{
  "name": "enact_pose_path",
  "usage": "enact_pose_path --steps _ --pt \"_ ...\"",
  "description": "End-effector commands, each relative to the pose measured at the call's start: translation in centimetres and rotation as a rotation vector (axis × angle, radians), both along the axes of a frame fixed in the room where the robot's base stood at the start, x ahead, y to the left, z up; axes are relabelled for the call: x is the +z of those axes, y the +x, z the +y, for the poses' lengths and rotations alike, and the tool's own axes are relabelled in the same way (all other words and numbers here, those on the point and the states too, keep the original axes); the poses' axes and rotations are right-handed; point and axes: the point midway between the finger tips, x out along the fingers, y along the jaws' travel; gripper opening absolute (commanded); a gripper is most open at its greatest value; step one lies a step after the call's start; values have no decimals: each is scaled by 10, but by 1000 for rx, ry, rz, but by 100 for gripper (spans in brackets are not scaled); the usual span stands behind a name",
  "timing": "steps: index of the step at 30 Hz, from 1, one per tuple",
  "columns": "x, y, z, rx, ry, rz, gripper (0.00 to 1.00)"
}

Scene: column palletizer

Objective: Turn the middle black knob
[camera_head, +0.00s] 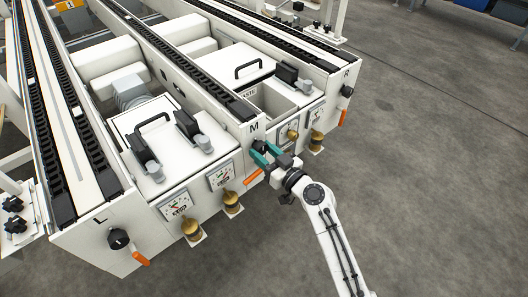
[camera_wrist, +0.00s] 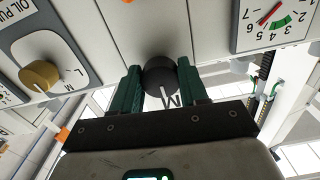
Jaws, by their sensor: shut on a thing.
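The middle black knob (camera_head: 259,145) sits on the front panel below the letter M, mostly hidden by my gripper in the head view. In the wrist view the round black knob (camera_wrist: 160,73) lies between the two green fingers, with a white mark at its near side. My gripper (camera_head: 266,155) reaches the panel from the front right. It also shows in the wrist view (camera_wrist: 161,85), shut on the knob with one finger on each side.
A black knob marked L (camera_head: 118,239) is at the left, and one marked R (camera_head: 347,90) at the right. Orange handles, such as the middle one (camera_head: 253,177), jut out below. Gauges and brass knobs (camera_head: 232,200) line the panels between. The grey floor (camera_head: 430,190) at the right is clear.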

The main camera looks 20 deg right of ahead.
Motion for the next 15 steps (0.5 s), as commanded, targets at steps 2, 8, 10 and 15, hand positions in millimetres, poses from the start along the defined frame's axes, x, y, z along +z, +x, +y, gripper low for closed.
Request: enact_pose_path --steps 2,8,10,15 --pt "0 0 0 0 1 0 13" --pt "0 0 0 0 24 8 13" --pt "0 0 0 0 44 14 13" --pt "0 0 0 0 132 43 13"
